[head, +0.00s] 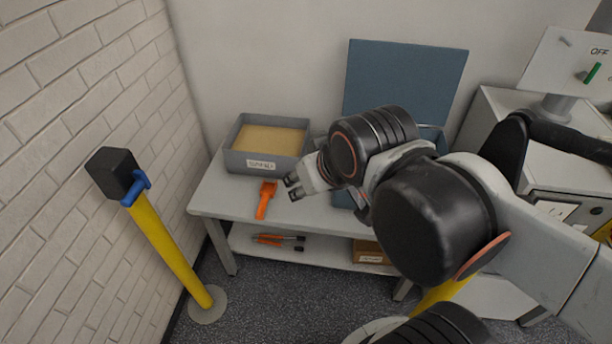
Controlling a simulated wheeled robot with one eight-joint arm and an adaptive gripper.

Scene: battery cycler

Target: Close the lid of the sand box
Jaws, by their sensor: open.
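A grey open-topped box (233,160) labelled SAND, filled with tan sand (270,139), sits on the left of the table. I see no lid attached to it. A blue panel (405,75), like a raised lid, stands upright at the back of a blue box (342,197) to the right. My arm hides most of that box, including its front and contents. My gripper (292,187) is open and empty, pointing left, just right of and in front of the SAND box. It appears apart from the box and the panel.
An orange-handled scoop (265,198) lies on the grey table (225,199) in front of the SAND box. Orange tools (278,240) and a brown box (370,253) are on the lower shelf. A yellow post (168,250) stands left. A cabinet (555,180) stands right.

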